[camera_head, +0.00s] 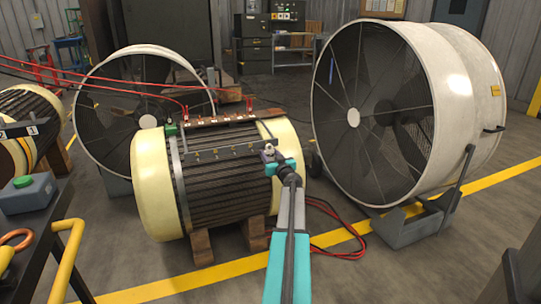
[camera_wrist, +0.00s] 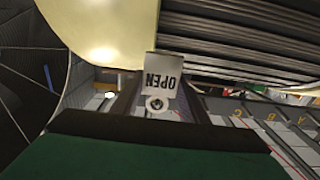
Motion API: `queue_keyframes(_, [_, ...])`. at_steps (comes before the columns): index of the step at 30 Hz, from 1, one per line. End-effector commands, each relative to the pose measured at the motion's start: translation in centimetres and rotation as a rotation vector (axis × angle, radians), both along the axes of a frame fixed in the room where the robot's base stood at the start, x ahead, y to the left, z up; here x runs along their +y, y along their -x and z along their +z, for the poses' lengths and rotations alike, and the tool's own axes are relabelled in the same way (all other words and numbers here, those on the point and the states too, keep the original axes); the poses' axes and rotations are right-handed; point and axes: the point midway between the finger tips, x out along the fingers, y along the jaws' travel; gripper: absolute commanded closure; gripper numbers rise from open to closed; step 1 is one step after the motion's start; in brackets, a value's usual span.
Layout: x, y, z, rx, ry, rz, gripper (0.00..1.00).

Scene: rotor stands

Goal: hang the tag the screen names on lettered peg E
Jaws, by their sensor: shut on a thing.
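My gripper (camera_head: 270,154) is in front of the right part of the cream-ended rotor (camera_head: 153,185), close to the dark peg rail (camera_head: 222,151). In the wrist view my gripper (camera_wrist: 157,100) is shut on a pale tag (camera_wrist: 163,72) that reads OPEN upside down, with a round eyelet (camera_wrist: 156,104). The tag lies in front of the rotor's cream end and dark ribs in that view. Yellow letters C (camera_wrist: 237,113), A and B show on a grey strip at the right of the wrist view. I cannot make out letter E or the screen's words in either view.
A large white fan (camera_head: 455,90) stands close on the right, another fan (camera_head: 140,52) behind the rotor. Red cables (camera_head: 340,245) lie on the floor. A dark cart (camera_head: 60,240) with a green-button box (camera_head: 28,195) and yellow handle is at the left.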

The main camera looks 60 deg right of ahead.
Motion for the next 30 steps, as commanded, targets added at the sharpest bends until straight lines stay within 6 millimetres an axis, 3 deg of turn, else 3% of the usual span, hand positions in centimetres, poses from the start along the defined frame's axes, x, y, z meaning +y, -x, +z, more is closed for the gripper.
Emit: queue_keyframes(30, [-0.45, -0.64, -0.57, 0.0, 0.0, 0.0, 0.72])
